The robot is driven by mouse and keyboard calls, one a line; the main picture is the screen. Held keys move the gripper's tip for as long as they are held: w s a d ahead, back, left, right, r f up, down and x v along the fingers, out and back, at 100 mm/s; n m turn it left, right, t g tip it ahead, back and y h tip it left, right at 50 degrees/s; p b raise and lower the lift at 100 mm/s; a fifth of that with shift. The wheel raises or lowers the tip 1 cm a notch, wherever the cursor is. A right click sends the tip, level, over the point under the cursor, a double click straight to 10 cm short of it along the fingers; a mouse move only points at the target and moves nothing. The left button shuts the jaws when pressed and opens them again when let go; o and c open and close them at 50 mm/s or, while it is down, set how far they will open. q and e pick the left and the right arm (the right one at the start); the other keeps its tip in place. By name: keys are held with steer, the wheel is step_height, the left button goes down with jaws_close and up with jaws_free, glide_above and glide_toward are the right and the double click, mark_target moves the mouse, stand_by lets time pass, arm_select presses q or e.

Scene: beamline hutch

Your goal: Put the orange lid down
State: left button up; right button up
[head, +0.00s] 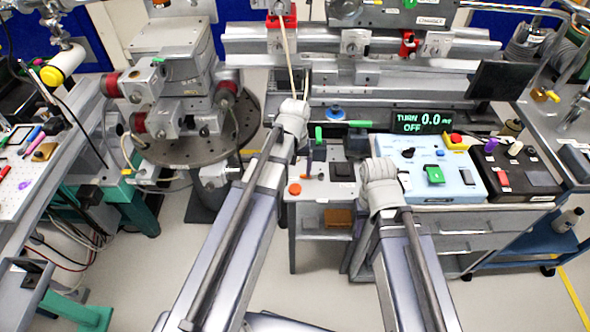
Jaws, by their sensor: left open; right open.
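A small round orange lid (294,189) lies on the light top of the bench, near its front left edge. My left gripper (301,125) is beyond and above the lid, over the back left of the bench, open and apart from the lid. My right gripper (379,182) is open above the bench, to the right of the lid, beside the light blue control box (432,174). The wrists hide most of the fingers of both grippers.
A dark square pad (342,171) lies right of the lid. A green-handled tool (359,124) and a blue round part (335,113) are behind. A black control box (517,171) stands at the right. A lit display (422,121) stands at the back.

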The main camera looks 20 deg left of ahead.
arm_select(q)
step_height(320, 180, up, 5)
steer(key=p, duration=0.4)
steer(key=s+d+m+y, duration=0.1)
steer(key=s+d+m, duration=0.6)
steer(key=s+d, duration=0.5)
steer(key=shift+s, duration=1)
steer(key=shift+c, duration=0.3)
